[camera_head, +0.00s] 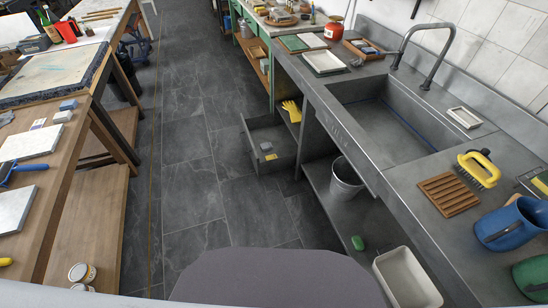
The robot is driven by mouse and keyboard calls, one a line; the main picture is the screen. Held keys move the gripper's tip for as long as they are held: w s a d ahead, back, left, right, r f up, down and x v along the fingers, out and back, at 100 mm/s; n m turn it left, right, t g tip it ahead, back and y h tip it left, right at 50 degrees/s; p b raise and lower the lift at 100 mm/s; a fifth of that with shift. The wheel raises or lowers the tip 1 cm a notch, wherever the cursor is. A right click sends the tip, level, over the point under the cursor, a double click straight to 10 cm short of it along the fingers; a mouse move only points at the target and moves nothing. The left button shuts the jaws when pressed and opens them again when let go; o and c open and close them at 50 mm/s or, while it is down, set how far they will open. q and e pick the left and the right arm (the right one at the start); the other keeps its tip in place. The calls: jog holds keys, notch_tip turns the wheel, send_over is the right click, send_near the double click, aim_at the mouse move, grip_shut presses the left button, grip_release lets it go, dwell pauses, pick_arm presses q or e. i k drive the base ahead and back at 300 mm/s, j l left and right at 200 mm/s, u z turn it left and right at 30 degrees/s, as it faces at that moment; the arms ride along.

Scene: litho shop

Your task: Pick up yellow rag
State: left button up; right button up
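A small item with a yellow part (270,157) lies in the front of the drawer, next to a small grey block (266,147). I cannot tell for certain which of these is the yellow rag. Neither of my grippers shows in the head view.
The sink counter (410,180) runs along the right, with a yellow brush (480,168), a wooden rack (448,194) and a blue jug (505,228). A bucket (346,178) stands on the shelf below. A wooden table (45,185) stands left. The tiled floor (195,150) between is clear.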

aim_at(272, 156)
jog(key=i+j+z, duration=0.3)
jog(key=i+j, duration=0.15)
jog(key=j, duration=0.2)
jog(key=i+j+z, duration=0.35)
jog(key=j, duration=0.35)
jog(key=i+j+z, duration=0.3)
jog(key=j, duration=0.55)
jog(key=i+j+z, duration=0.3)
jog(key=j, duration=0.6)
jog(key=j+z, duration=0.35)
jog(key=j, duration=0.55)
jog(key=j+z, duration=0.3)
jog(key=j, duration=0.65)
